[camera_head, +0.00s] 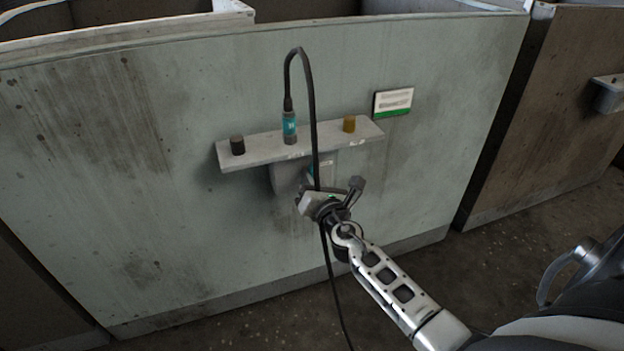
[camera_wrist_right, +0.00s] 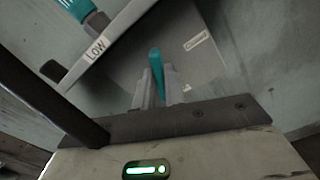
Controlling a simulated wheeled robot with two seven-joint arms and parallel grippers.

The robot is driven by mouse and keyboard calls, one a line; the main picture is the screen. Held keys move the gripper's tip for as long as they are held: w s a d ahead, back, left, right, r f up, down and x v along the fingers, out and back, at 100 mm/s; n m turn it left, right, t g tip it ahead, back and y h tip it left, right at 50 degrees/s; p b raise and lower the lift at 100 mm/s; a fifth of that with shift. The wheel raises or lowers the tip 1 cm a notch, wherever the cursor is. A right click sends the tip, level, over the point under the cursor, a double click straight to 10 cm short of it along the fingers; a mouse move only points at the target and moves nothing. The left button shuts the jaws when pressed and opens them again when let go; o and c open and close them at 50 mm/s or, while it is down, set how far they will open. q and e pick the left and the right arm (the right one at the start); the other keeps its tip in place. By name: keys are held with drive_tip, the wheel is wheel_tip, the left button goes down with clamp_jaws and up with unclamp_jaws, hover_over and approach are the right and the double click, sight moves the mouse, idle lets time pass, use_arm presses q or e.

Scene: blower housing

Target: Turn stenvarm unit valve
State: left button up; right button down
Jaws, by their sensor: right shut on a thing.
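The unit is a grey shelf (camera_head: 262,150) with a box (camera_head: 287,177) under it, fixed to a pale green panel. In the right wrist view a teal valve handle (camera_wrist_right: 156,62) stands out from the box (camera_wrist_right: 195,50), in line with my fingers. My right gripper (camera_wrist_right: 153,88) is shut on this handle. In the head view my right gripper (camera_head: 320,190) is in front of the box and hides most of the handle. A "LOW" label (camera_wrist_right: 96,48) is on the shelf edge; another small label (camera_wrist_right: 197,40) is on the box. My left gripper does not show.
A black hose (camera_head: 312,110) loops up from a teal-banded connector (camera_head: 289,126) and hangs down past my right gripper. A white-green sign (camera_head: 393,102) is at upper right.

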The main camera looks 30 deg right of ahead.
use_arm(q)
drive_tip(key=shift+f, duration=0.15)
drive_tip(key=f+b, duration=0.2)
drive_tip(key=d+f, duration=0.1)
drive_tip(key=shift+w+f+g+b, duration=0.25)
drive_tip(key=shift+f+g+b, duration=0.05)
drive_tip(key=shift+b, duration=0.1)
use_arm(e)
drive_tip(key=m, duration=1.2)
drive_tip(key=shift+f+m, duration=0.15)
drive_tip(key=shift+m, duration=0.55)
drive_tip(key=c, duration=1.5)
unclamp_jaws()
drive_tip(key=shift+o, duration=0.2)
drive_tip(key=shift+s, duration=0.15)
use_arm(q)
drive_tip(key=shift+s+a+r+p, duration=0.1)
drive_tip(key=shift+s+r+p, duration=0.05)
drive_tip(key=shift+p, duration=0.25)
use_arm(e)
drive_tip(key=v, duration=1.2)
